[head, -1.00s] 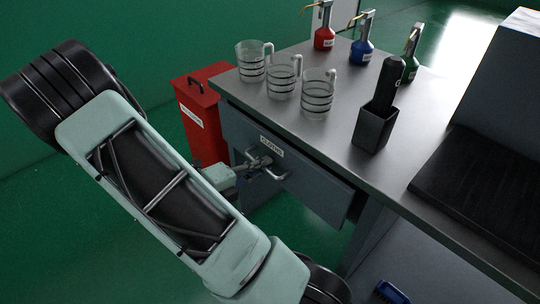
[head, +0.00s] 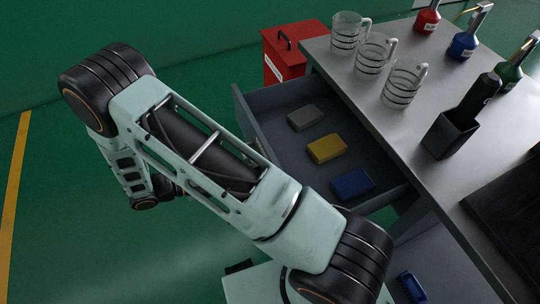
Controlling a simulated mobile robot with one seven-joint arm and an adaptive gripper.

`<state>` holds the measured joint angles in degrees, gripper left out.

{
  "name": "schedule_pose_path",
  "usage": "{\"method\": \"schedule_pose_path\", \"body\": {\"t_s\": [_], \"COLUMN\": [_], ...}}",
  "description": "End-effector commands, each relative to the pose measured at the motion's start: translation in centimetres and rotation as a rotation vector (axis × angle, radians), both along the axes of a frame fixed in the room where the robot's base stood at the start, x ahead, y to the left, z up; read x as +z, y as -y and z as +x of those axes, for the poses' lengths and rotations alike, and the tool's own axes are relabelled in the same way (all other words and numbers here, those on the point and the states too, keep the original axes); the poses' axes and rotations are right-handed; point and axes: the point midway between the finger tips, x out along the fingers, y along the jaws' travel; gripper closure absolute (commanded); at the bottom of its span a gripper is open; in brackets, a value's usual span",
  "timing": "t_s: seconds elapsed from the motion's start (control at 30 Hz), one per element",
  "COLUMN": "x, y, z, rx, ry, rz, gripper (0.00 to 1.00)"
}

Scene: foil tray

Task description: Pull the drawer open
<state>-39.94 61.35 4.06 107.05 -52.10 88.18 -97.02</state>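The dark grey drawer (head: 275,101) under the metal-topped table stands well open in the head view. Inside it lie a grey block (head: 304,117), a yellow block (head: 327,148) and a blue block (head: 352,184), spaced in a row. The drawer's front and handle are mostly hidden behind my pale green arm. My gripper is hidden behind the arm too, so its fingers and any contact with the handle do not show.
Several clear glass mugs, such as this one (head: 404,83), stand near the table's (head: 436,75) edge above the drawer. A red bin (head: 284,58) is beyond the drawer. Green floor at left is clear.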

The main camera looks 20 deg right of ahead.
Motion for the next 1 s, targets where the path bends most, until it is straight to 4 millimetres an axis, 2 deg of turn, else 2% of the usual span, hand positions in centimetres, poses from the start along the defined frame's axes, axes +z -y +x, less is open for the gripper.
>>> {"method": "schedule_pose_path", "body": {"t_s": [0.2, 0.67, 0.7, 0.87, 1.0], "x": [0.0, 0.0, 0.0, 0.0, 0.0], "y": [-2.1, -2.6, -2.6, -2.6, -2.5], "z": [-0.1, -0.1, -0.1, -0.1, -0.1], "rx": [0.001, 0.002, 0.002, 0.002, 0.001], "ry": [0.0, 0.001, 0.001, 0.001, 0.001], "rz": [0.001, 0.001, 0.001, 0.001, 0.0], "gripper": [1.0, 1.0, 0.9, 0.73, 0.73]}}
